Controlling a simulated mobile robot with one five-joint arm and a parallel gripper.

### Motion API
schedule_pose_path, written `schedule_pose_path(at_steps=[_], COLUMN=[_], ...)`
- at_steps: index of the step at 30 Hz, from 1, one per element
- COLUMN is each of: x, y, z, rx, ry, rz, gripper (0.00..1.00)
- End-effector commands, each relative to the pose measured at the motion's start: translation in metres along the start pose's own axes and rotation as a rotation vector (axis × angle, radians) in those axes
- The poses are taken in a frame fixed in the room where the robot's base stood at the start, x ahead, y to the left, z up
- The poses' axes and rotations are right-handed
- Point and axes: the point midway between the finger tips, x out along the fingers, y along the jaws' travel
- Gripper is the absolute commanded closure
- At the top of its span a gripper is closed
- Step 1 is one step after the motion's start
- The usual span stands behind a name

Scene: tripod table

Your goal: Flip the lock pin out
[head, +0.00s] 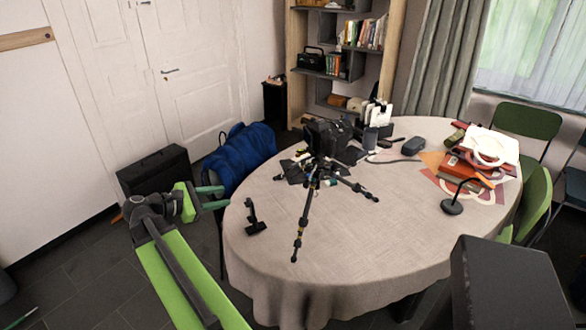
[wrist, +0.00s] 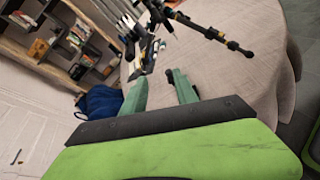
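One leg points toward the front edge and another to the right. It also shows at the top of the wrist view (wrist: 212,32). The lock pin is too small to make out. My gripper (head: 226,196) is open and empty, just off the table's left edge, apart from the tripod. Its two green fingers stand apart in the wrist view (wrist: 156,76). A small black stand (head: 254,218) is on the table between my gripper and the tripod's front leg.
The oval cloth-covered table (head: 380,235) is bare at its front middle. A black camera bag (head: 327,136) and small gear crowd its back. Books (head: 462,172) and a black lamp-like item (head: 453,205) are at the right. A blue bag (head: 240,158) sits beyond the table's left edge.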

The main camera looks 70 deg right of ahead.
Motion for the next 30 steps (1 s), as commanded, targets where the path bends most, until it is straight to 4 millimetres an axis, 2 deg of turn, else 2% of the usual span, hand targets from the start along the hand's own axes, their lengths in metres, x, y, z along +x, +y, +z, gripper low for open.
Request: schedule_pose_path(at_steps=[1,2,3,6,11,14,17,30], x=[0.026,0.036,0.046,0.058,0.06,0.068,0.086,0.188], y=[0.003,0.005,0.008,0.012,0.014,0.014,0.014,0.016], z=[0.021,0.036,0.052,0.078,0.087,0.09,0.096,0.132], rx=[-0.07,-0.115,-0.165,-0.243,-0.266,-0.264,-0.263,-0.262], ry=[-0.106,-0.164,-0.229,-0.327,-0.352,-0.351,-0.351,-0.349], rz=[-0.004,-0.006,-0.011,-0.025,-0.028,-0.028,-0.03,-0.03], gripper=[0.65,0.65,0.65,0.65,0.65,0.65,0.65,0.65])
